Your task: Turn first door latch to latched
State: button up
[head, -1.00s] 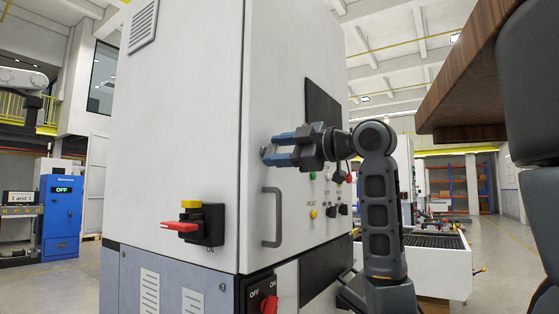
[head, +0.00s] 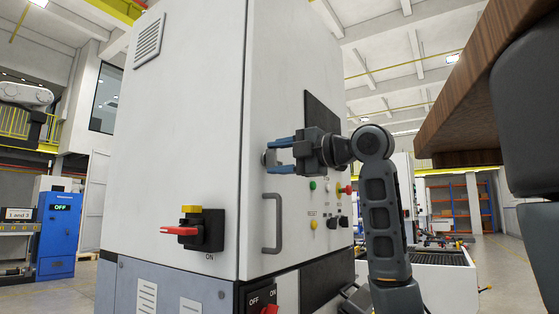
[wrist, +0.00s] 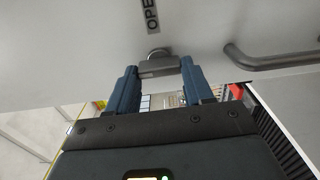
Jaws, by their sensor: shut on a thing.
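The first door latch is a small grey metal knob with a flat bar (wrist: 158,66) on the door of a tall white cabinet (head: 180,110). My gripper (wrist: 160,72) has its two blue fingers on either side of the latch bar, shut on it. In the head view my gripper (head: 272,157) reaches the cabinet's right face from the right, above the door handle. The latch is mostly hidden there by the fingers. A label reading "OPE", cut off by the frame, is beside the latch in the wrist view.
A grey door handle (head: 271,224) stands out below the latch; it also shows in the wrist view (wrist: 270,55). Push buttons (head: 315,222) are to its right. A red switch (head: 182,231) sticks out on the left face. A wooden overhang (head: 460,95) is at upper right.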

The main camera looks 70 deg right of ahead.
dwell(0.3)
jog(key=o, duration=1)
jog(key=shift+o, duration=0.2)
